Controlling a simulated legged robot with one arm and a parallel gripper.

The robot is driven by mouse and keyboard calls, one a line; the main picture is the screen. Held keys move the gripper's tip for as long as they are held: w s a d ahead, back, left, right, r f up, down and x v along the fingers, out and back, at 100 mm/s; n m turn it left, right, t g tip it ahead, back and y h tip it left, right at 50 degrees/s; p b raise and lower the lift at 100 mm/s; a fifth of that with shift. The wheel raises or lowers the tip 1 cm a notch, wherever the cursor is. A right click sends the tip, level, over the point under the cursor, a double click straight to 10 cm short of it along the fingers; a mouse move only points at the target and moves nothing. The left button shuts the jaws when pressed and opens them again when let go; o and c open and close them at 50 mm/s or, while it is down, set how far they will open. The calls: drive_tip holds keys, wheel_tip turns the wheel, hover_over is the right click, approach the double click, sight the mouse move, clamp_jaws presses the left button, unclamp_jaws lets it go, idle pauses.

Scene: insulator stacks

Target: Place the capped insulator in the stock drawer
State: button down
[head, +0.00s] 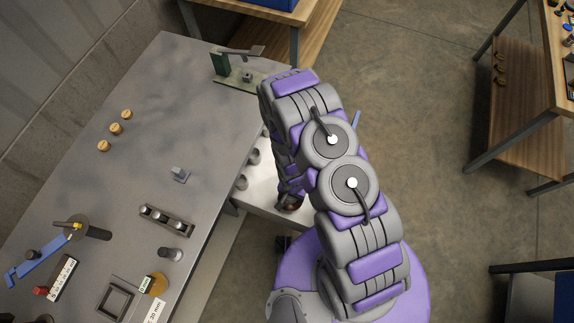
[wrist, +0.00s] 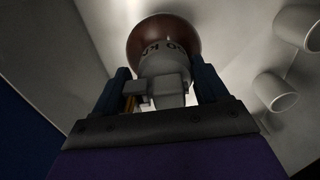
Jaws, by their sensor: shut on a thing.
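The capped insulator has a dark brown disc (wrist: 150,36) and a grey cap with dark lettering (wrist: 160,60). In the wrist view my gripper (wrist: 163,82) is shut on the cap between its two blue fingers. In the head view the brown disc (head: 291,204) shows at the end of my arm, over the pale open drawer (head: 268,207) beside the workbench. My arm hides most of the gripper and part of the drawer there. I cannot tell whether the insulator touches the drawer floor.
Grey-white cylinders (head: 243,182) stand in the drawer, also at the right of the wrist view (wrist: 275,90). The grey workbench (head: 150,85) carries a slotted block (head: 167,220), several wooden pieces (head: 115,128) and a green fixture (head: 235,75). Open floor lies right.

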drive_tip(key=w+f+b, duration=0.1)
drive_tip(key=w, duration=0.4)
drive_tip(key=w+a+f+b, duration=0.1)
drive_tip(key=w+f+b, duration=0.1)
drive_tip(key=w, duration=0.3)
drive_tip(key=w+a+f+b, duration=0.1)
drive_tip(key=w+f, duration=0.1)
drive_tip(key=w, duration=0.3)
drive_tip(key=shift+a, duration=0.15)
unclamp_jaws()
drive_tip(key=shift+r, duration=0.1)
